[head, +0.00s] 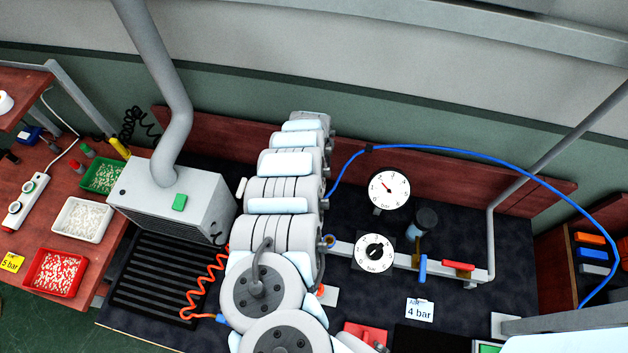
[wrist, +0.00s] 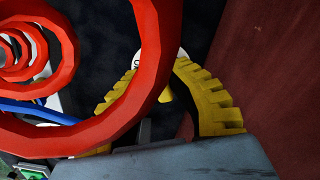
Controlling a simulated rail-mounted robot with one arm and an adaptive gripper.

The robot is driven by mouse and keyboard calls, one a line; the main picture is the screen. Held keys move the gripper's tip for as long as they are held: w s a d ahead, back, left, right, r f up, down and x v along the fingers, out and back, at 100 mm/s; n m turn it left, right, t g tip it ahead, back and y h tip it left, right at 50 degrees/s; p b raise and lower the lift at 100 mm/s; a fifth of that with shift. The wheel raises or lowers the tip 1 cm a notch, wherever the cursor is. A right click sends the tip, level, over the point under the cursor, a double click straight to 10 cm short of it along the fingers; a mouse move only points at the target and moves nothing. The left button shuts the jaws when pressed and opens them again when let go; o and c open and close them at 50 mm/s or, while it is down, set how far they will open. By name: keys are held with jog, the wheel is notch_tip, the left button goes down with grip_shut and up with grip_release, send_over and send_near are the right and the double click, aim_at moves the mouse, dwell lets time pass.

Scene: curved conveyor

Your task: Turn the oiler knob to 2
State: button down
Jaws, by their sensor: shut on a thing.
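In the wrist view my gripper (wrist: 170,88) shows as two curved yellow ridged fingers that converge at the far end. They are shut around a small yellow piece (wrist: 166,96), which I take for the oiler knob. A red coil covers much of the left finger and the dial, so the knob's setting cannot be read. In the head view my arm hides the gripper and the knob.
The red coil (wrist: 62,145) hangs close to the wrist camera. On the dark bench stand two round dials (head: 389,190) (head: 374,252), a dark-capped jar (head: 427,219), a blue lever (head: 422,268) and a red lever (head: 458,265). A grey vented box (head: 170,205) stands left. A blue hose (head: 470,158) arches right.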

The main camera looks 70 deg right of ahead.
jog(key=shift+m, duration=0.3)
jog(key=c, duration=1)
grip_release()
jog(key=shift+c, duration=0.2)
jog(key=shift+r, duration=0.1)
